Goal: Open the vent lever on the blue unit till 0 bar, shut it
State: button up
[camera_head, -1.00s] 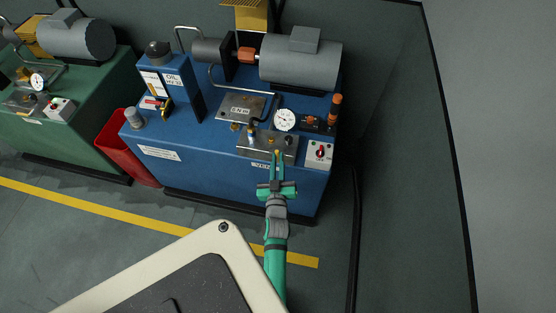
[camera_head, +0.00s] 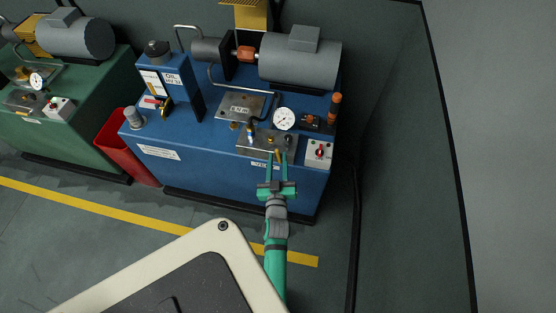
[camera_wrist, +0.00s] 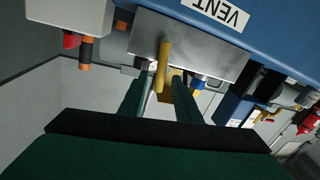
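The blue unit (camera_head: 225,165) stands in the middle of the head view. Its yellow vent lever (camera_head: 279,154) sticks out from the front of the metal valve block (camera_head: 255,143); in the wrist view the lever (camera_wrist: 163,65) is above the VENT label's block face (camera_wrist: 200,45). The round white gauge (camera_head: 284,118) stands behind the block; its reading is too small to tell. My gripper (camera_head: 276,162) is open in front of the block. In the wrist view its fingers (camera_wrist: 159,88) are apart, with the lever's end between or just beyond their tips; contact cannot be told.
A switch box with a red knob (camera_head: 319,152) sits right of the block. An orange-topped part (camera_head: 335,104) stands behind it. A red bin (camera_head: 125,150) and a green unit (camera_head: 75,125) are at left. The floor right of the blue unit is clear.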

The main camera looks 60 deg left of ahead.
jog(key=v, duration=1)
jog(key=shift+d, duration=0.2)
jog(key=shift+s, duration=0.15)
